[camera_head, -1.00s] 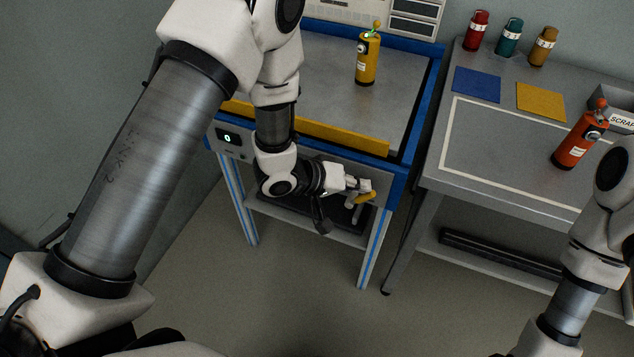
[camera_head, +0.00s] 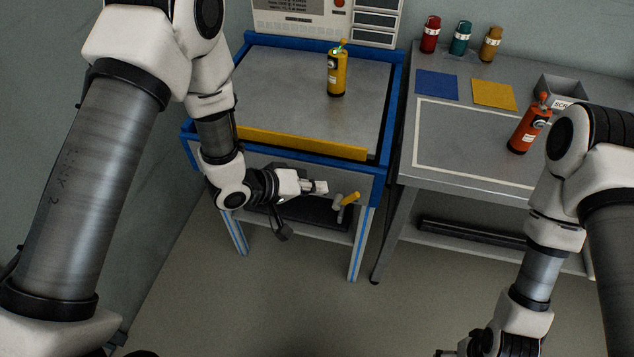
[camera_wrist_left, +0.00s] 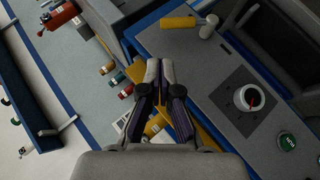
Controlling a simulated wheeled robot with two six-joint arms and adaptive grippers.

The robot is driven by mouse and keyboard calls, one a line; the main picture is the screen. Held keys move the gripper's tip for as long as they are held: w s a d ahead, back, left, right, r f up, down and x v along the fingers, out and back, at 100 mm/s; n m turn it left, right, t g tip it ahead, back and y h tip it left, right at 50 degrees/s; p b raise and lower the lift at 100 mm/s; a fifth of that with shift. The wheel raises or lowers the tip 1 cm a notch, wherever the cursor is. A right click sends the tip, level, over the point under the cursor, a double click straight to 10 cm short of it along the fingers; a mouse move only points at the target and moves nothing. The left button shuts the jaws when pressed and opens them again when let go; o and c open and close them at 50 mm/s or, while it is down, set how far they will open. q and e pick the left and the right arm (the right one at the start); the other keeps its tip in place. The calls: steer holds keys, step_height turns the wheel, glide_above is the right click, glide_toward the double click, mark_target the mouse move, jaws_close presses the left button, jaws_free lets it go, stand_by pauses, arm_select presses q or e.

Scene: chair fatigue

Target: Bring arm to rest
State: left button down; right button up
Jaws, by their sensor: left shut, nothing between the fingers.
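My left arm comes in from the left, and its gripper (camera_head: 318,188) is in front of the blue-framed bench, just left of the yellow-handled lever (camera_head: 350,198). The gripper is shut and empty, with a visible gap to the lever. In the left wrist view the closed fingers (camera_wrist_left: 158,82) are at the middle, and the lever (camera_wrist_left: 188,22) shows above and to the right of them. My right arm is at the right edge. Only a small part of its gripper (camera_head: 450,352) may show at the bottom edge, too cut off to read.
A yellow extinguisher (camera_head: 337,72) stands on the blue-framed bench (camera_head: 280,85). The grey table (camera_head: 440,150) on the right carries an orange extinguisher (camera_head: 526,128), several small bottles, a blue mat (camera_head: 437,84), a yellow mat (camera_head: 494,94) and a scrap bin (camera_head: 558,88). The floor in front is clear.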

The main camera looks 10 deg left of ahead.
arm_select(q)
steer(key=shift+s, duration=0.1)
steer(key=s+a+f+n+g+y, duration=0.1)
steer(key=s+a+f+y, duration=0.15)
steer(key=s+f, duration=0.45)
steer(key=s+a+f+n+g+y, duration=0.2)
steer(key=s+a+f, duration=0.2)
steer(key=s+f, duration=0.25)
steer(key=s+a+f+m+g+y, duration=0.1)
steer(key=s+a+m+g+y, duration=0.1)
steer(key=s+a, duration=0.2)
steer(key=s+a+f+m+g+y, duration=0.1)
steer(key=s+a+m+g+y, duration=0.1)
steer(key=s, duration=0.6)
steer(key=shift+s+a+f+m, duration=0.4)
steer(key=shift+a+m, duration=0.3)
steer(key=shift+a, duration=0.4)
